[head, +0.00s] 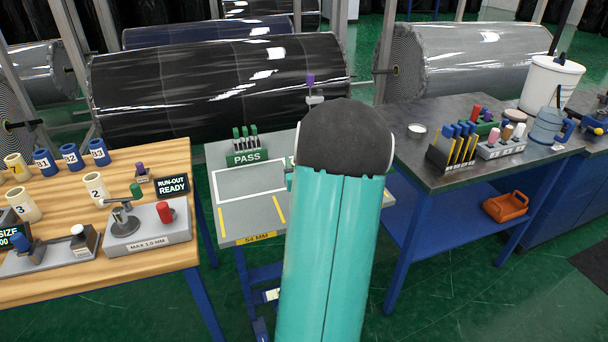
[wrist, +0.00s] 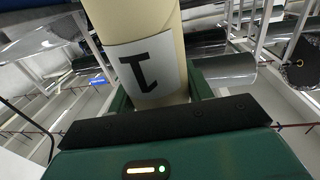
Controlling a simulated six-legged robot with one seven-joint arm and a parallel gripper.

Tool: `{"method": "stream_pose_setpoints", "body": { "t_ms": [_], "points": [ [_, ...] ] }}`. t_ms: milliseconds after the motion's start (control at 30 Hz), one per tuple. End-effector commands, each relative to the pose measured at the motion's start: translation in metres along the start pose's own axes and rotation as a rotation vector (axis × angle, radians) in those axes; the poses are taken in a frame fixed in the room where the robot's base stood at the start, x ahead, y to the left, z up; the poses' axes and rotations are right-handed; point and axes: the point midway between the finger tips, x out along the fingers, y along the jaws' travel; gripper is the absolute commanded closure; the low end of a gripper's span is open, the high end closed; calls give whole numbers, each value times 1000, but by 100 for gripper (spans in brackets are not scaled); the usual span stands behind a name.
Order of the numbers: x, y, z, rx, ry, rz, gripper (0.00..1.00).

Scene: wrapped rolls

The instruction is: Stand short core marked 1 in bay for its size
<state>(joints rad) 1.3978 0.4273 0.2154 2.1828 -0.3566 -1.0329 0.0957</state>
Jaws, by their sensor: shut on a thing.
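A cream core with a white label marked 1 (wrist: 148,45) is held between the fingers of my gripper (wrist: 160,96) in the wrist view. The gripper is shut on it, and one end of the core runs out of the top of the picture. In the head view my teal arm hides the gripper and the held core. A grey table (head: 232,222) with a white outline, yellow lines and a "54 MM" label (head: 256,238) stands in the middle, partly behind my arm.
The wooden table (head: 60,285) at left holds cream cores (head: 96,188), blue cores (head: 71,156) and a run-out gauge (head: 150,230). A green PASS rack (head: 246,152) stands on the middle table. The dark table (head: 440,178) at right carries racks and a white bucket (head: 550,85).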

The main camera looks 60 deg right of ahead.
Motion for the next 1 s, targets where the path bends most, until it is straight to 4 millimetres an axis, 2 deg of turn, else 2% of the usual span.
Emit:
{"method": "stream_pose_setpoints", "body": {
  "t_ms": [100,333,533,900,933,1000],
  "points": [
    [10,10,16,1,-1,3,79],
    [20,17,30,0,0,2,79],
    [20,17,58,2,-1,1,79],
    [20,17,62,-1,0,1,79],
    [20,17,63,-1,0,1,48],
    [20,17,62,-1,0,1,34]
  ]
}}
